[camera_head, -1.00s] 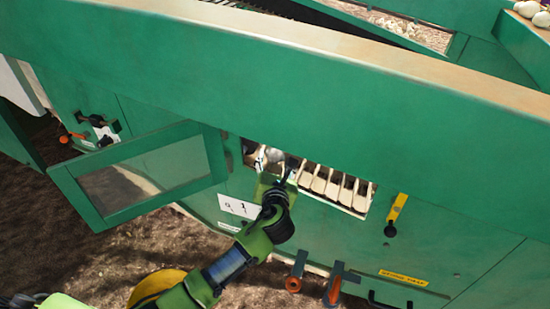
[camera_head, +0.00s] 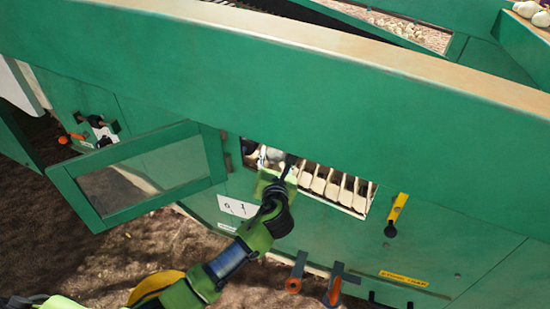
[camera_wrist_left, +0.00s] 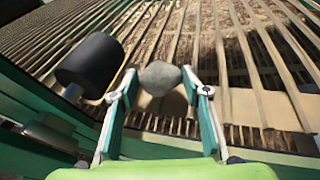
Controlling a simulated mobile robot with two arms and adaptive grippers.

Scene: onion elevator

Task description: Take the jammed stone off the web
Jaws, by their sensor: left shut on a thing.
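A grey rounded stone (camera_wrist_left: 160,77) sits between the fingertips of my left gripper (camera_wrist_left: 162,92) in the left wrist view. The gripper is shut on it. Behind the stone are the pale bars of the web (camera_wrist_left: 240,60), with brown soil between them. In the head view my left gripper (camera_head: 275,172) reaches into the opening in the green machine side, at its left part. The web (camera_head: 335,188) shows there as a row of pale bars. The stone is hard to make out in the head view. My right gripper is not in view.
A green windowed door (camera_head: 140,172) stands open left of the opening. A black roller (camera_wrist_left: 90,65) is close left of my gripper in the wrist view. A yellow-handled lever (camera_head: 397,208) and orange-ended handles (camera_head: 294,283) are on the machine side. Brown soil lies below.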

